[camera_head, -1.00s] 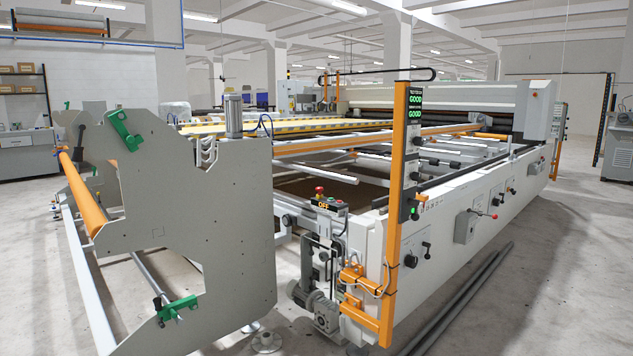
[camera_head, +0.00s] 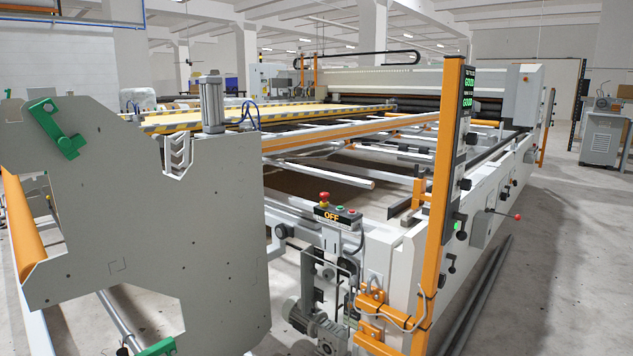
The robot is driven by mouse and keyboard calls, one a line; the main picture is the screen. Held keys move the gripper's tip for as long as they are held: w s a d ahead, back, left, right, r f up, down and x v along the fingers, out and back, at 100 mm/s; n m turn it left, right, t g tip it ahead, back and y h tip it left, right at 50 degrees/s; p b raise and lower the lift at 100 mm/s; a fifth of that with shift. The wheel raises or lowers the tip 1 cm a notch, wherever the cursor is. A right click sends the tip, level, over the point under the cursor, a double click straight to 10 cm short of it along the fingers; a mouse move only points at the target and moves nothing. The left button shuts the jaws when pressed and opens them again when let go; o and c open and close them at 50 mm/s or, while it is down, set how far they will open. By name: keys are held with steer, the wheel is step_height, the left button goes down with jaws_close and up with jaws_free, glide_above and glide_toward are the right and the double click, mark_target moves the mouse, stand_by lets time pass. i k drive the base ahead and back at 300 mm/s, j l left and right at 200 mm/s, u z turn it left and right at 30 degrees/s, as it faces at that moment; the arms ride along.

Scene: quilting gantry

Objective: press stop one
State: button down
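A red mushroom-shaped stop button (camera_head: 323,197) stands on top of a small dark control box (camera_head: 337,215) at the near end of the quilting machine. The box's front reads "OFF" in orange. A smaller red button (camera_head: 351,210) and a green one (camera_head: 339,211) sit to its right on the same box. Which of these the task calls stop one cannot be told from any label. My gripper is not in view.
A large grey side plate (camera_head: 170,230) stands left of the box. An orange post (camera_head: 438,190) with a "GOOD" display rises to its right. A motor (camera_head: 318,325) sits low below the box. Grey pipes (camera_head: 480,295) lie on the floor at right, with open floor beyond.

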mark_target(323, 195)
steer(key=i+j+z, duration=0.1)
steer(key=i+j, duration=0.7)
steer(key=i+j+z, duration=0.1)
steer(key=i+j, duration=0.85)
steer(key=i, duration=0.3)
